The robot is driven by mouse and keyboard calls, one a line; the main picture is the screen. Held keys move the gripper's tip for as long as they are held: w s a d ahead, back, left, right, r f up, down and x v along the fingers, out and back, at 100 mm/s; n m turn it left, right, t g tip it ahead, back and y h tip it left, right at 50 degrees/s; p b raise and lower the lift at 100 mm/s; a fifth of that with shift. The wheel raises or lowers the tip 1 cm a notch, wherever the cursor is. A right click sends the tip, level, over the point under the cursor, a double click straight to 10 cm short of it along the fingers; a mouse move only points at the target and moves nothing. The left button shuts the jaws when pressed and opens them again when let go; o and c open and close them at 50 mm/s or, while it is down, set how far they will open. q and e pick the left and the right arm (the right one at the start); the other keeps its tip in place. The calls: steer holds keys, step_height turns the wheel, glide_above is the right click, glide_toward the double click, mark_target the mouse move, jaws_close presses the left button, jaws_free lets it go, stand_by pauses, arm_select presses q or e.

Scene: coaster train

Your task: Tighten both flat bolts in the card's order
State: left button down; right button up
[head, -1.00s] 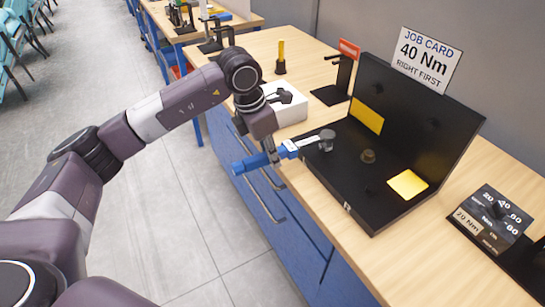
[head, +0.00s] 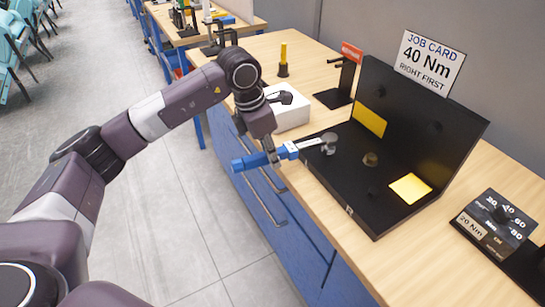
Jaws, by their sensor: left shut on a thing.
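My left gripper (head: 273,155) is shut on a torque wrench with a blue handle (head: 252,161). The wrench's silver shaft and round grey head (head: 328,143) reach right, over the left part of the black L-shaped fixture (head: 342,178). I cannot tell whether the head touches the plate or covers a bolt. A brownish bolt (head: 370,159) stands on the flat plate, right of the head and apart from it. The job card (head: 432,60) reads 40 Nm, right first. A dark setting block (head: 496,221) at the right has a 20-to-80 dial and a 20 Nm label. My right gripper is out of view.
Yellow patches mark the fixture's upright wall (head: 369,121) and flat plate (head: 410,188). A black stand with a red tag (head: 350,53), a white box (head: 290,112) and a yellow-handled tool (head: 283,60) stand behind on the wooden bench. Bare bench lies in front of the setting block.

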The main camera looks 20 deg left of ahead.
arm_select(q)
steer(key=shift+w+a+r+m, duration=0.1)
steer(key=shift+w+a+m, duration=0.45)
steer(key=shift+w+m, duration=0.1)
stand_by(1.0)
steer(key=shift+w+a+m+g+h, duration=0.3)
steer(key=shift+w+a+m, duration=0.45)
steer(key=shift+w, duration=0.25)
stand_by(1.1)
steer(key=shift+s, duration=0.1)
steer(key=shift+s+d+n, duration=0.3)
steer(key=shift+r, duration=0.1)
